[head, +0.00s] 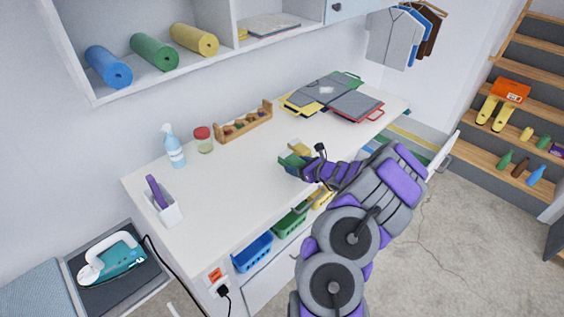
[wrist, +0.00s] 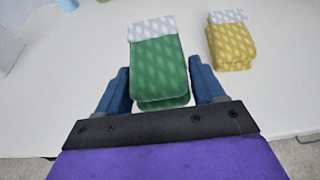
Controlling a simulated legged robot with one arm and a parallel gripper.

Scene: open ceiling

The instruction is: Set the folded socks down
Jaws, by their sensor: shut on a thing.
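The folded green socks (wrist: 158,68) with a white patterned cuff sit between the two blue fingers of my gripper (wrist: 160,88) in the wrist view. My gripper is shut on them. In the head view the green socks (head: 290,160) show at the end of my arm, over the white worktop (head: 235,185). I cannot tell whether they touch it. Folded yellow socks (wrist: 231,44) with a white cuff lie on the worktop to the right in the wrist view, apart from the green ones. They also show in the head view (head: 299,148), just behind the green socks.
A spray bottle (head: 174,150), a red-lidded jar (head: 203,140), a wooden rack (head: 243,122) and a white holder (head: 164,207) line the back and left. Blue and green bins (head: 252,254) sit below the front edge. The worktop's left middle is clear.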

